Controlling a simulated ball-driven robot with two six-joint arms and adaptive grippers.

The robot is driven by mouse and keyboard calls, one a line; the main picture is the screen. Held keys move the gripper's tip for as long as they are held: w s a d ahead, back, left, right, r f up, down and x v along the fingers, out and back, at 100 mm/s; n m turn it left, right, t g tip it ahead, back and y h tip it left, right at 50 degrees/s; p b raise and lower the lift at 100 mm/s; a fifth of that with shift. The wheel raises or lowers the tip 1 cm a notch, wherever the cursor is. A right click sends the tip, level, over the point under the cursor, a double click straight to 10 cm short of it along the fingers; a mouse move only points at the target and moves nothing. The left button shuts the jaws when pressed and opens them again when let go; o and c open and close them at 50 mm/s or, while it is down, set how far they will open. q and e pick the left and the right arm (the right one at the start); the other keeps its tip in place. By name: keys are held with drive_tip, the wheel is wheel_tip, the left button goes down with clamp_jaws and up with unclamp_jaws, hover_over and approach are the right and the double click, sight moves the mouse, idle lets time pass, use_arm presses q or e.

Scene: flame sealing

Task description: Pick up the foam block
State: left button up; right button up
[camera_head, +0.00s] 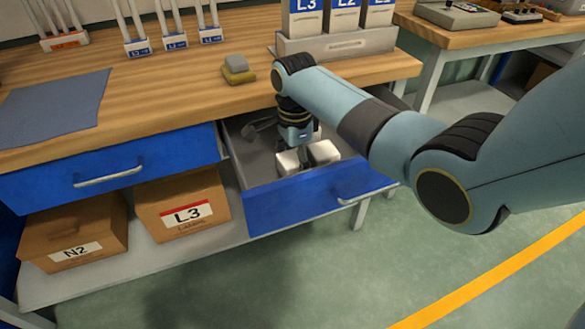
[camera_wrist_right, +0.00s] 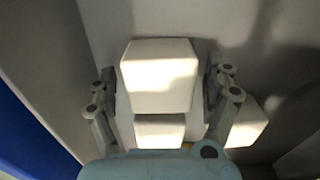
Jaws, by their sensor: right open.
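White blocks that look like foam lie in the open blue drawer (camera_head: 300,206). In the head view one white block (camera_head: 289,162) is under my right gripper (camera_head: 295,147) and another (camera_head: 324,152) lies to its right. In the right wrist view a large pale block (camera_wrist_right: 158,75) sits between the spread fingers of my right gripper (camera_wrist_right: 162,100), with gaps on both sides. A smaller white piece (camera_wrist_right: 160,130) shows below it, and another (camera_wrist_right: 248,124) is partly behind the right finger. The gripper is open and reaches down into the drawer. My left gripper is out of view.
The wooden tabletop (camera_head: 150,95) overhangs the drawer. A grey and yellow sponge-like stack (camera_head: 237,70) lies on it. A dark object (camera_head: 258,129) is at the drawer's back. Boxes N2 (camera_head: 75,233) and L3 (camera_head: 182,205) stand on the lower shelf.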

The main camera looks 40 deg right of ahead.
drive_tip(key=shift+c, duration=0.3)
drive_tip(key=c, duration=0.9)
drive_tip(key=shift+o, duration=0.2)
